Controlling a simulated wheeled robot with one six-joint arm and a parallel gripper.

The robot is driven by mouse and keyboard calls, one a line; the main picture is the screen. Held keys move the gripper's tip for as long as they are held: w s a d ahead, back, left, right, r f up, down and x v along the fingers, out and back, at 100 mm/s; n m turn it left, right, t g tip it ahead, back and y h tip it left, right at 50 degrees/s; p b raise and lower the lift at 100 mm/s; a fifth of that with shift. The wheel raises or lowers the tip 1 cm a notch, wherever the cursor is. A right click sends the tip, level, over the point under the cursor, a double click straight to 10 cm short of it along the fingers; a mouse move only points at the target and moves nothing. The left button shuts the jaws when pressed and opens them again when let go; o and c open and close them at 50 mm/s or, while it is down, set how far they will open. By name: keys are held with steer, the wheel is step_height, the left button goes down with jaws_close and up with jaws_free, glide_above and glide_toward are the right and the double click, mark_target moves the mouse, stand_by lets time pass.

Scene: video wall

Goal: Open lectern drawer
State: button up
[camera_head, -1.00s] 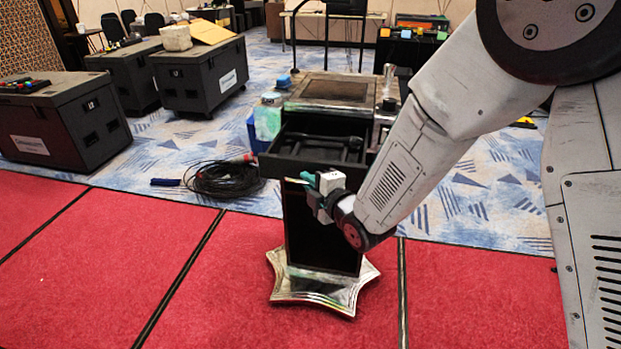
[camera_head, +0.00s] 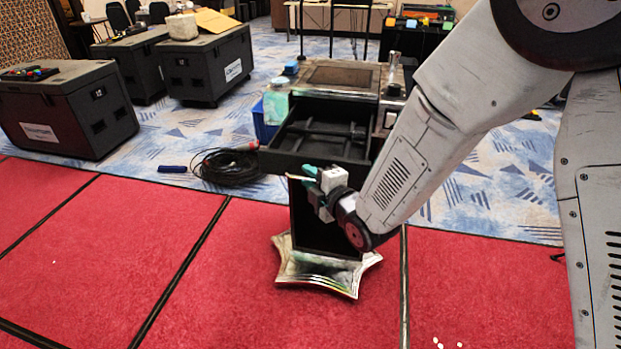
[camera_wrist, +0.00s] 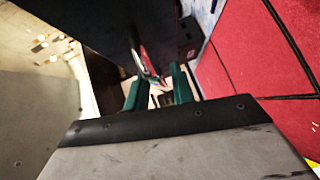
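The lectern (camera_head: 392,75) stands upright on a star-shaped metal base (camera_head: 327,272). Its dark drawer (camera_head: 281,150) is pulled well out toward me, and the dark tray inside shows. My gripper (camera_head: 308,178) is at the drawer's front, just below the rim, with a thin pale handle (camera_head: 298,178) between its green fingers. In the wrist view the two green fingers (camera_wrist: 158,84) stand a little apart around the handle (camera_wrist: 146,62), which shows red and metallic. The exact contact is partly hidden.
Black road cases (camera_head: 65,115) stand on the left. A coiled black cable (camera_head: 228,168) lies on the floor left of the lectern. A blue bin (camera_head: 265,122) stands beside the lectern.

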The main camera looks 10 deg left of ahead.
steer(key=v, duration=0.8)
steer(key=shift+w, duration=0.1)
stand_by(0.5)
